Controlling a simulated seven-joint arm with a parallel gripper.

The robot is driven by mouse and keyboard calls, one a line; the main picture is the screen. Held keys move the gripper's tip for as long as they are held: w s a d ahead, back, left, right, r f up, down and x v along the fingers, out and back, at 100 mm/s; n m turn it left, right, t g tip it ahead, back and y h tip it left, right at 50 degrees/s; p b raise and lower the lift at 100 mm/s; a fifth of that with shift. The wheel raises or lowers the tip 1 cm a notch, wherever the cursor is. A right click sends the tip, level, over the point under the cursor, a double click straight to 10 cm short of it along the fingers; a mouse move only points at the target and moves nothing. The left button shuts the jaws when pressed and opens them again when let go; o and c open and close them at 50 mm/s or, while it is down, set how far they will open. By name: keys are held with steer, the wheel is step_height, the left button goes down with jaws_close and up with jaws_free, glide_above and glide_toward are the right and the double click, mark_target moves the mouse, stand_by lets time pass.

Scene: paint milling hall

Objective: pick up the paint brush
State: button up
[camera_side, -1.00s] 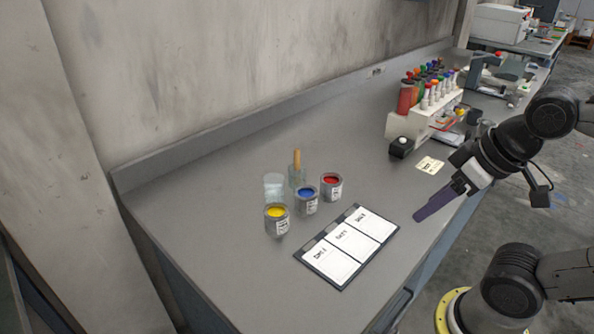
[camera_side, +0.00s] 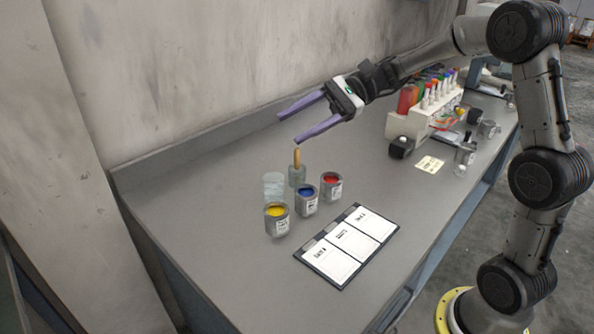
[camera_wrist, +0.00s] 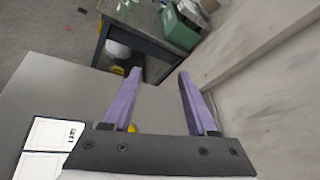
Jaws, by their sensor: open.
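The paint brush (camera_side: 297,157) stands upright with its wooden handle up in a small glass jar (camera_side: 297,176) on the grey bench; its lower end is hard to make out. My gripper (camera_side: 288,128) is open and empty, its two purple fingers apart and pointing left. It hangs above the bench, with the lower fingertip close over the top of the handle in the picture. In the wrist view the gripper (camera_wrist: 158,73) also shows both fingers spread, with nothing held. I cannot make out the brush there.
Yellow (camera_side: 277,219), blue (camera_side: 306,199) and red (camera_side: 331,186) paint cans stand in front of the jar, and a clear glass (camera_side: 274,187) stands left of it. A board with white cards (camera_side: 346,245) lies nearer. A bottle rack (camera_side: 425,118) stands right. The wall (camera_side: 190,70) rises behind.

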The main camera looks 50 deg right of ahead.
steer(key=w+d+f+m+t+y, duration=0.1)
steer(key=w+d+f+m+t, duration=0.6)
steer(key=d, duration=0.5)
steer(key=m+t+h, duration=0.1)
steer(key=m+h, duration=0.1)
steer(key=m, duration=0.2)
glide_toward(297, 167)
step_height(297, 167, up, 4)
steer(key=d, duration=0.1)
steer(key=x, duration=0.8)
steer(key=shift+w+d, duration=0.1)
steer(key=shift+w, duration=0.25)
steer(key=x, duration=0.5)
steer(key=shift+a, duration=0.3)
jaws_close()
